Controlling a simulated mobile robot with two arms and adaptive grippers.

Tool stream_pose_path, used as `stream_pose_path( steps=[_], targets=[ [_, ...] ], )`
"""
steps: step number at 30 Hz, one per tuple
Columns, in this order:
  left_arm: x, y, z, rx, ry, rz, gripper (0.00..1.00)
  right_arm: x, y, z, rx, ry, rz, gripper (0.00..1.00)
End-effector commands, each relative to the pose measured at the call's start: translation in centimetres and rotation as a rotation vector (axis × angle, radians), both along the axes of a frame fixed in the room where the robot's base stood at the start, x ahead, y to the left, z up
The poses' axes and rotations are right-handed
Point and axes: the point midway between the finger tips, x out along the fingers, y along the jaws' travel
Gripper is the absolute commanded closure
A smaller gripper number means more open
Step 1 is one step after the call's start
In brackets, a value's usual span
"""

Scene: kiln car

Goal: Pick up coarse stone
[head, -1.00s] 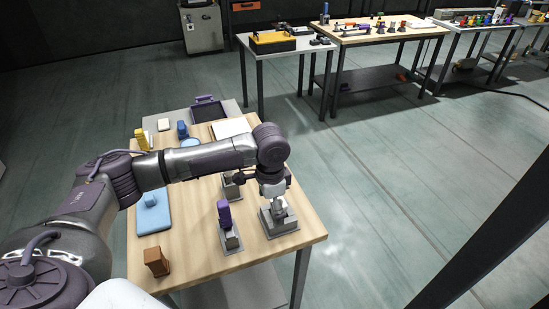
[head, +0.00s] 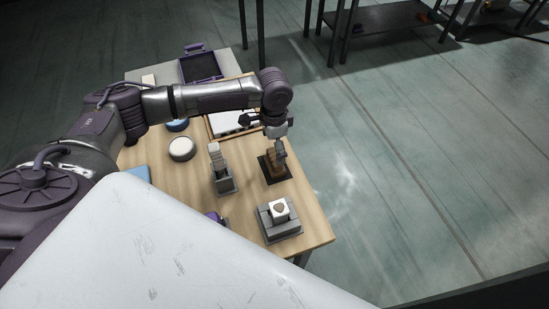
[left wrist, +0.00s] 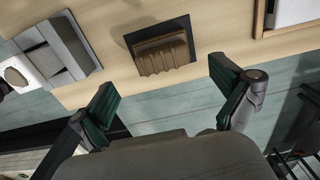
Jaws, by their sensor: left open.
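A brown ridged block (head: 271,166) sits on a dark square base near the right edge of the wooden table. It also shows in the left wrist view (left wrist: 162,54), ahead of the fingertips. No label shows whether this is the coarse stone. My left gripper (head: 280,152) is above and beside the block. Its dark green fingers (left wrist: 165,78) are spread apart with nothing between them. My right gripper is out of view.
A grey stepped stand (head: 281,228) with a white cube stands in front. A grey slotted holder (head: 225,183) is to the left. A framed white panel (head: 228,122) and purple-rimmed tray (head: 203,66) lie behind. My white body panel hides the near-left table.

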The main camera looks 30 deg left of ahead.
Motion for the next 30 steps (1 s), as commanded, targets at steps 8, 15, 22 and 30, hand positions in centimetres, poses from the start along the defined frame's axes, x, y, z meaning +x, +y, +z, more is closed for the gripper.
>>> stream_pose_path(
  steps=[8,15,22,30],
  targets=[
    [0.0,0.0,-3.1,-0.001,-0.001,0.0,0.0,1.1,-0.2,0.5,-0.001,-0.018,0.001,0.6],
    [0.1,-0.1,-5.8,0.001,0.001,-0.001,0.0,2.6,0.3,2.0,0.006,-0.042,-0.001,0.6],
    [0.2,-0.1,-8.3,0.0,0.0,0.0,0.0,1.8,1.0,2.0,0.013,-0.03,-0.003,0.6],
    [0.2,-0.1,-8.4,0.0,0.0,0.0,0.08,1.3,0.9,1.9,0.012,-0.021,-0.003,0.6]
  ],
)
